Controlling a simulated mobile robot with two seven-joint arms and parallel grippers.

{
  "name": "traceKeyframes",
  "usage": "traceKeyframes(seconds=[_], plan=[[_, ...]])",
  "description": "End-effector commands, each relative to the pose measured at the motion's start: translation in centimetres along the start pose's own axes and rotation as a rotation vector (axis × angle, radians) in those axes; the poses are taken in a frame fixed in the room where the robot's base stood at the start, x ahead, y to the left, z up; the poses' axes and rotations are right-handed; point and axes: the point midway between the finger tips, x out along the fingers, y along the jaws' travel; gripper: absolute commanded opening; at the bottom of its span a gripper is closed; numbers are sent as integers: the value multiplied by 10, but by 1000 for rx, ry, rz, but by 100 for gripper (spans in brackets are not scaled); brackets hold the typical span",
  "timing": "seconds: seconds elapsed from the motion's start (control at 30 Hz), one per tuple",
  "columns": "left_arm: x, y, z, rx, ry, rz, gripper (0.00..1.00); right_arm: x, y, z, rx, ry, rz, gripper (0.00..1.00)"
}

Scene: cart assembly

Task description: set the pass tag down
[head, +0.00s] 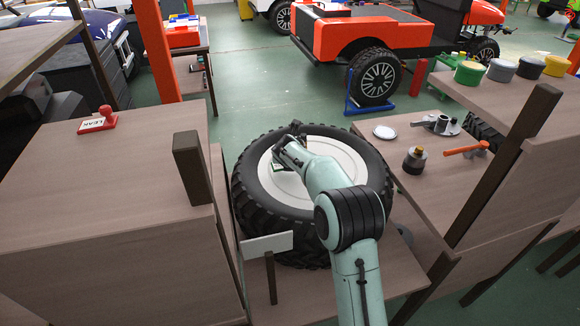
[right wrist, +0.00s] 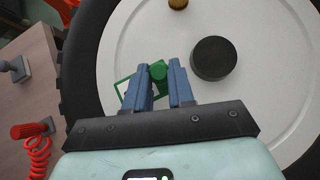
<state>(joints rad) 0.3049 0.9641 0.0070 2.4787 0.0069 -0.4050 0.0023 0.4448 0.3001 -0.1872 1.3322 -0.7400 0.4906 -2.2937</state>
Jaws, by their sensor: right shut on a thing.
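The pass tag (right wrist: 160,72) is a green knob on a thin green-edged plate, largely hidden by my fingers in the right wrist view. A small bit of it shows beside my fingers in the head view (head: 278,167). My right gripper (right wrist: 158,82) is shut on the knob, over the pale grey disc (head: 345,158) in the middle of a big black tyre (head: 250,196). I cannot tell whether the tag touches the disc. In the head view my right gripper (head: 287,153) is over the disc's left part. My left gripper is not in view.
A black round cap (right wrist: 213,58) and a brass fitting (right wrist: 178,4) stand on the disc near the tag. A red-handled LEAK tag (head: 98,122) lies on the left bench. The right table holds a dark canister (head: 414,160) and an orange-handled tool (head: 467,148).

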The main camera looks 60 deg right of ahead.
Motion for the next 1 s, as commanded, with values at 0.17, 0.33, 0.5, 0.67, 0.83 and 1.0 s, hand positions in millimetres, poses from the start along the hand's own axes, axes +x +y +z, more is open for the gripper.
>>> traceKeyframes(seconds=[0.17, 0.33, 0.5, 0.67, 0.83, 1.0], plan=[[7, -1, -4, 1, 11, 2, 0, 19, 0, -19, -1, 1, 0, 0], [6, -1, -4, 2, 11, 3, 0, 18, 0, -18, 0, 0, 0, 0], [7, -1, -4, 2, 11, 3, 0, 20, 0, -20, -1, 1, 0, 0], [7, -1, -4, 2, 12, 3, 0, 20, 0, -21, -1, 1, 0, 49], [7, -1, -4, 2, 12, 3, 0, 20, 0, -21, -1, 1, 0, 49], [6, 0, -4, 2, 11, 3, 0, 17, 0, -17, 1, 0, 0, 49]])
